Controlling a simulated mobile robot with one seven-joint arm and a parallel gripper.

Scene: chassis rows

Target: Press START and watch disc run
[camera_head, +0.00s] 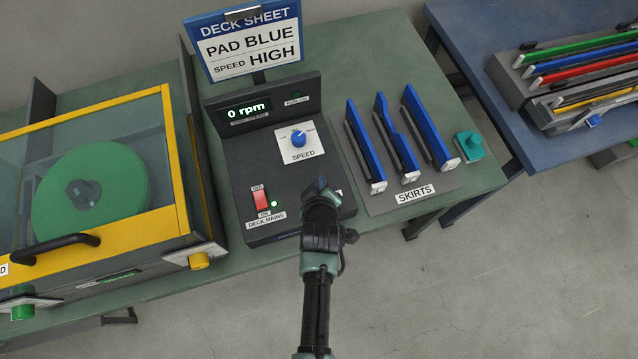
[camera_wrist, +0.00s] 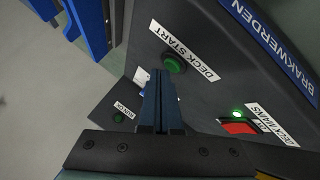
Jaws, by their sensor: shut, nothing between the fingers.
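The control console (camera_head: 235,165) stands on the bench and its display (camera_head: 246,110) reads 0 rpm. In the wrist view, the round green DECK START button (camera_wrist: 174,63) shows just beyond the closed fingertips of my gripper (camera_wrist: 158,80). I cannot tell whether they touch. In the head view, my gripper (camera_head: 319,187) is over the console's front right and hides the button. The green disc (camera_head: 110,185) lies under the yellow-framed clear cover (camera_head: 165,130), which looks closed. The red DECK MAINS switch (camera_head: 260,198) has a lit green lamp (camera_head: 274,203) beside it.
A deck sheet (camera_head: 247,40) reads PAD BLUE, SPEED HIGH. A blue SPEED knob (camera_head: 298,138) is on the console. Blue skirts (camera_head: 400,145) stand in a rack on the right, with a teal block (camera_head: 469,145) beyond. Floor in front is clear.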

